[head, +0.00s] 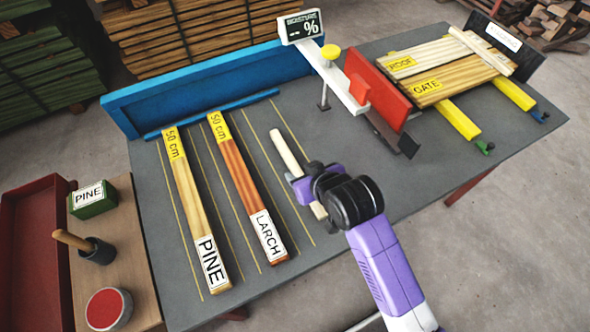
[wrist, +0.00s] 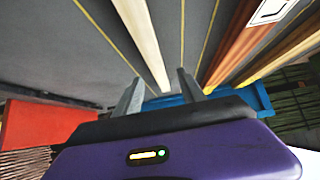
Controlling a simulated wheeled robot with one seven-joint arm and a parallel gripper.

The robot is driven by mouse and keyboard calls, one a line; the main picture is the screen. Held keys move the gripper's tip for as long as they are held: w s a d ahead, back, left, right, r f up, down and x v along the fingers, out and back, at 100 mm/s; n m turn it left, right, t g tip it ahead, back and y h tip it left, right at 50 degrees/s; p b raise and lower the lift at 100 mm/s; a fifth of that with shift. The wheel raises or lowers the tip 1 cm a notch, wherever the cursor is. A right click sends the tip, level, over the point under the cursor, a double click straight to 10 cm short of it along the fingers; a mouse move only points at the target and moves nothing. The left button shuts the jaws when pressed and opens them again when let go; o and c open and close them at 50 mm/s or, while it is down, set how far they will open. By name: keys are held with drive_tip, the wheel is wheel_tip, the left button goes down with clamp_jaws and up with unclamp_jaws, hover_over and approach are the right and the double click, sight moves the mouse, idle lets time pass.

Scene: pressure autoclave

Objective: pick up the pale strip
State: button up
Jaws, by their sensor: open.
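The pale strip (head: 286,152) is a thin light wooden stick lying lengthwise on the grey table, right of the larch board. My gripper (head: 303,184) is over its nearer part, and a short piece of the strip shows on the near side of the gripper. In the wrist view the pale strip (wrist: 142,34) runs down toward the gap between the two grey fingers of my gripper (wrist: 159,78). The fingers are apart, one on each side of the strip's line. I cannot tell whether they touch it or how high they are. The strip's middle is hidden in the head view.
Boards marked PINE (head: 189,195) and LARCH (head: 246,185) lie left of the strip, by a blue fence (head: 215,85). A moisture meter stand (head: 330,75) and red block (head: 378,88) are beyond. ROOF and GATE boards (head: 450,75) lie at right, with another pale stick (head: 482,52) on top.

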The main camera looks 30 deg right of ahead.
sight(296, 169)
drive_tip(key=x, duration=0.5)
drive_tip(key=shift+s+d, duration=0.1)
drive_tip(key=shift+d, duration=0.15)
clamp_jaws()
